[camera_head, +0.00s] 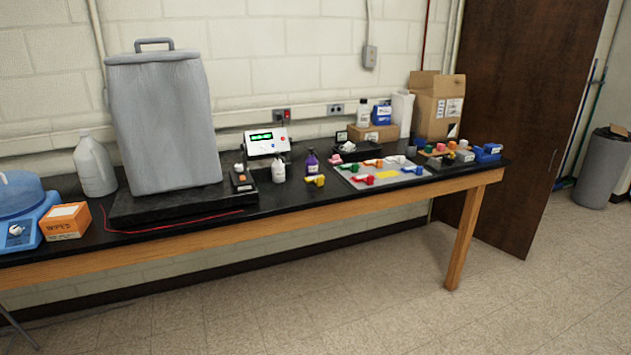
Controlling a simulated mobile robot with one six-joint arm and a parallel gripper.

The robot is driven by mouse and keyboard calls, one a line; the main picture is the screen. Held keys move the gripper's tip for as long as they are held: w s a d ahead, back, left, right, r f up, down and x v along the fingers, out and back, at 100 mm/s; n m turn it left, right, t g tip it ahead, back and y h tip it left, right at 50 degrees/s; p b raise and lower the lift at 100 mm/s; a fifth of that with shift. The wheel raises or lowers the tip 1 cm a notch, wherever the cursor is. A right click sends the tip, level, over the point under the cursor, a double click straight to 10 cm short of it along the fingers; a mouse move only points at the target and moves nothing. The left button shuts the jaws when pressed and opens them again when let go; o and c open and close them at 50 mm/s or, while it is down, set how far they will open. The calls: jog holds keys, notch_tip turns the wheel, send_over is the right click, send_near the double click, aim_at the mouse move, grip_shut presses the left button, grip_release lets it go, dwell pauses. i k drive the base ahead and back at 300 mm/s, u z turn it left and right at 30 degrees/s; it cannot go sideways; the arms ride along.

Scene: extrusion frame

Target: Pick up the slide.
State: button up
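I cannot make out for sure which thing is the slide. A pale flat tray or mat (340,173) lies on the right part of the black bench (330,205). Several small coloured pieces lie on it, among them a red piece (362,180), a green piece (388,175), a blue piece (412,170) and a flat yellow patch (383,175). A yellow piece (316,180) lies on the bench just left of the tray. All are too small to tell their exact shape. My gripper is not in view.
A large grey covered object (163,120) stands on a black slab at left. A white device with a green display (266,141), a purple bottle (312,163) and a grey block with coloured parts (447,160) stand on the bench. The floor (400,300) in front is clear.

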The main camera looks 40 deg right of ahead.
aim_at(318, 179)
jog(key=i, duration=1)
